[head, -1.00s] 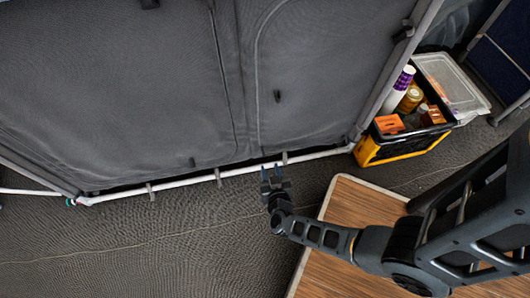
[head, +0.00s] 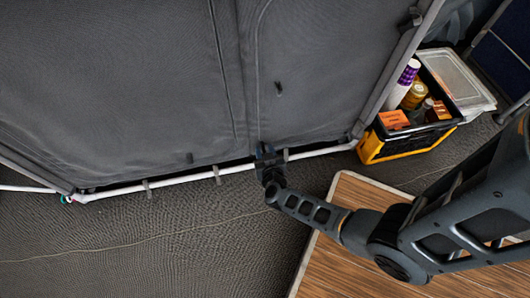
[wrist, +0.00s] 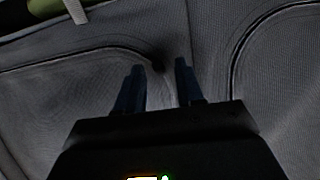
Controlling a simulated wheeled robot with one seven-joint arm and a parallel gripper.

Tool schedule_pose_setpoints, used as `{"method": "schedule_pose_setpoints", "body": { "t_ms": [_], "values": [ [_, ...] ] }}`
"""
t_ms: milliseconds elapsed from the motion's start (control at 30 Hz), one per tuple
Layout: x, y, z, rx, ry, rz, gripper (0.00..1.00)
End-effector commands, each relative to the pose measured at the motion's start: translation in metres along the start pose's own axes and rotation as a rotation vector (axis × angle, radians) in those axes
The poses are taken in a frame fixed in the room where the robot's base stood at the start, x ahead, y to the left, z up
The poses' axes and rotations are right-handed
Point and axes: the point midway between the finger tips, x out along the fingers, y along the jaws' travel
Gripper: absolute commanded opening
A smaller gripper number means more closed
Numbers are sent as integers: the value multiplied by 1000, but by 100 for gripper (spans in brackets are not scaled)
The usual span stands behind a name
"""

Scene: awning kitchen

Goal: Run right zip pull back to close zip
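The grey fabric front (head: 130,90) of the kitchen unit carries curved zip lines. The zip line (head: 257,70) on the right runs down toward the bottom edge. A small dark tab (head: 279,88) hangs on the right panel, and another dark tab (head: 190,158) sits near the bottom edge, left of my gripper. I cannot tell which is the right zip pull. My gripper (head: 266,150) is at the lower edge of the fabric. In the wrist view my gripper (wrist: 159,72) is open, its fingers apart, with a small dark spot (wrist: 156,63) on the fabric between the tips.
A white frame tube (head: 180,182) with grey loops runs along the bottom. A black and yellow crate (head: 385,152) with bottles and boxes stands at the right. A wooden-topped table (head: 330,265) lies under my arm. The dark floor (head: 130,245) at lower left is clear.

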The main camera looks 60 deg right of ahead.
Motion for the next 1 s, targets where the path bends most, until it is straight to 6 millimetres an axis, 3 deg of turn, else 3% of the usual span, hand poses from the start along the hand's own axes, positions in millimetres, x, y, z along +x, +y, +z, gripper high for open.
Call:
{"method": "schedule_pose_setpoints", "body": {
  "t_ms": [100,500,1000],
  "values": [
    [0,0,0,0,0,0,36],
    [0,0,0,0,0,0,0],
    [0,0,0,0,0,1,0]
  ]
}}
